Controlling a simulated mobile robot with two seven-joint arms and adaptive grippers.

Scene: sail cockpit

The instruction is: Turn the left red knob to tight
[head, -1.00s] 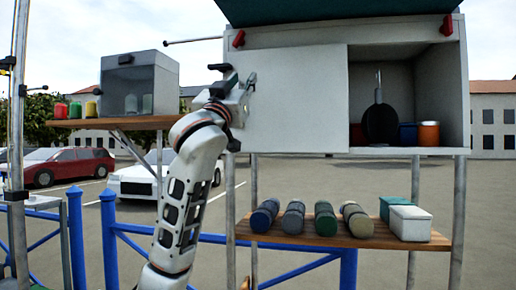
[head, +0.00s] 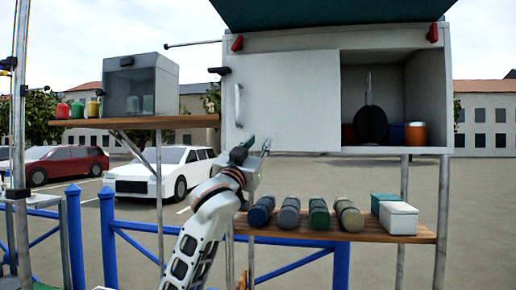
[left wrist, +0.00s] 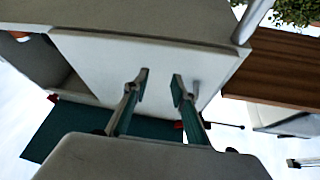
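The left red knob (head: 237,43) sits at the upper left corner of the white cabinet, under the teal canopy. A second red knob (head: 432,33) is at the upper right corner. My left gripper (head: 262,147) is below the left knob and a little right of it, near the lower edge of the sliding door, well apart from the knob. In the left wrist view its two fingers (left wrist: 160,86) are spread with nothing between them. A red knob (left wrist: 180,124) shows there partly hidden by a finger. My right gripper is not in view.
The white door (head: 290,100) with its handle (head: 238,105) covers the cabinet's left part. A black pan (head: 370,123) and canisters stand in its open right part. A shelf (head: 415,235) below holds several rolls and boxes. A thin rod (head: 192,43) sticks out left of the knob.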

